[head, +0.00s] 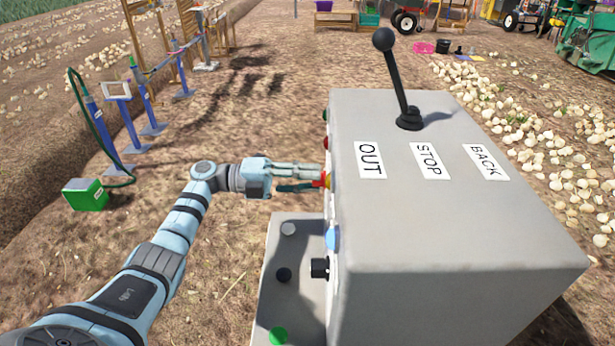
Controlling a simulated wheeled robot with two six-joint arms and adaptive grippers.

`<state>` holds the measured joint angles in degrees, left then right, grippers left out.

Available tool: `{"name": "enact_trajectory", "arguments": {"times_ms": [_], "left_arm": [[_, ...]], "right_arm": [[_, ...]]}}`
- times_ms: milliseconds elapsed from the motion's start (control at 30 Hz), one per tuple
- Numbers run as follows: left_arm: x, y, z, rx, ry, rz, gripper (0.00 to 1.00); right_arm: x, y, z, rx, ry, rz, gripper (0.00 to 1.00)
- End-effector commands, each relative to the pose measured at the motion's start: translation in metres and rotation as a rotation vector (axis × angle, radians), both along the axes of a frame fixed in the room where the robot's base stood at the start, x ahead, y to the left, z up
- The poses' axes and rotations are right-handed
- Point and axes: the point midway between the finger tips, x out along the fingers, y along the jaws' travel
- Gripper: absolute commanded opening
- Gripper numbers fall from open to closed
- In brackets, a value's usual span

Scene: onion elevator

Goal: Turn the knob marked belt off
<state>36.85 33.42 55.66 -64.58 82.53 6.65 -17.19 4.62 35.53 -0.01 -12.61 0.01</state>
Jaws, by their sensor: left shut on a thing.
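The grey control box (450,220) stands in front of me, with its left side face seen nearly edge-on. Along that face are a green part, a red part, a red and yellow knob (328,180), a blue part (333,239) and a black knob (319,268). No label reading belt can be made out. My left gripper (318,178) reaches in from the left and is shut on the red and yellow knob, its fingertips partly hiding it. The knob's turn angle cannot be told. My right gripper is not in view.
A black lever (395,75) rises from the box top, beside labels OUT, STOP and BACK. A lower grey panel (300,232) with round coloured parts juts out left below the face.

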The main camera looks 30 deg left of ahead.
Motion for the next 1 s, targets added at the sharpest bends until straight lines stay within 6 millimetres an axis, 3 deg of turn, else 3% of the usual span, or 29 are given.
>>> {"name": "enact_trajectory", "arguments": {"times_ms": [500, 533, 633, 1000], "left_arm": [[0.0008, 0.0004, 0.0014, -0.011, 0.016, 0.003, 0.0], [0.0008, 0.0004, 0.0014, -0.011, 0.016, 0.003, 0.3], [0.0006, 0.0004, 0.0011, -0.01, 0.016, 0.002, 0.46], [-0.0026, 0.0071, 0.0001, -0.008, 0.017, 0.002, 0.46]], "right_arm": [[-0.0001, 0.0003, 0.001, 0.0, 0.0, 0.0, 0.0], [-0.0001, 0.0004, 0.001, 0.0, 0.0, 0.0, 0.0], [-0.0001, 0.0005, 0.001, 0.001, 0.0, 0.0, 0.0], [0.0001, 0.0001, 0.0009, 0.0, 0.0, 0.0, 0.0]]}}
